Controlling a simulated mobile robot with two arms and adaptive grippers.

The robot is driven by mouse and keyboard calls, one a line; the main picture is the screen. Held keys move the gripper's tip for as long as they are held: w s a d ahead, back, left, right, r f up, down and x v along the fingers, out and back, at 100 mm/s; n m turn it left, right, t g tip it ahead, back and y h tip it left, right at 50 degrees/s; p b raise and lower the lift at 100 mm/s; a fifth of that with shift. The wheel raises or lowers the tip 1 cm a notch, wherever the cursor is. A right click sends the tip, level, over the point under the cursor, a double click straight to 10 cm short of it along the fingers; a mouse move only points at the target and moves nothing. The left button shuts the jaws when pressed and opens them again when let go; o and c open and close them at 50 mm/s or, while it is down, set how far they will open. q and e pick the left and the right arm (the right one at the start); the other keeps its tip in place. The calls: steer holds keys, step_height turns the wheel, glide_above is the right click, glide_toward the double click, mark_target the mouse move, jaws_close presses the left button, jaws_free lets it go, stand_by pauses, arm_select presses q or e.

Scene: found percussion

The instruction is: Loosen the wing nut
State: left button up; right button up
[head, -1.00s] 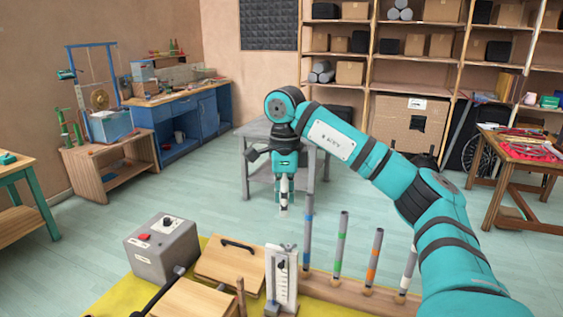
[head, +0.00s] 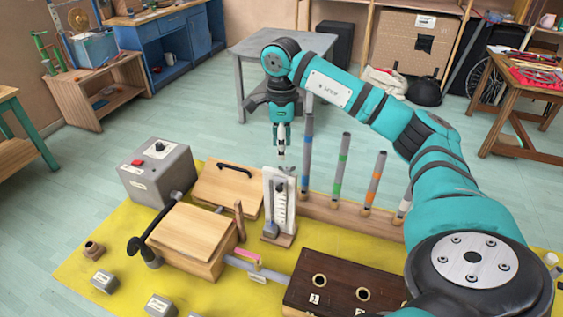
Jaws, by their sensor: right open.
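A white upright stand (head: 268,212) with a scale on its face stands on a small wooden base on the yellow mat. A small grey piece (head: 288,170) at its top and a dark knob on its front both show. Either could be the wing nut; they are too small to tell. My right gripper (head: 281,157) points down just above the top of the stand. It is open and holds nothing visible; whether its tips touch the stand I cannot tell. My left gripper is not in view.
Tubes with coloured bands (head: 342,168) rise from a wooden rail right of the stand. A dark block with holes (head: 335,280) is in front.

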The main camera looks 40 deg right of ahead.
mark_target(282, 174)
step_height(282, 174, down, 5)
steer(key=shift+s+p, duration=0.1)
steer(key=shift+p, duration=0.4)
steer(key=shift+f, duration=0.55)
jaws_close()
steer(key=n, duration=0.3)
steer(key=shift+s+a+b, duration=0.1)
steer(key=shift+b, duration=0.2)
steer(key=shift+n, duration=0.6)
steer(key=shift+r, duration=0.1)
steer(key=n, duration=0.4)
steer(key=shift+s+a+b, duration=0.1)
steer(key=shift+s+b, duration=0.15)
steer(key=shift+b, duration=0.05)
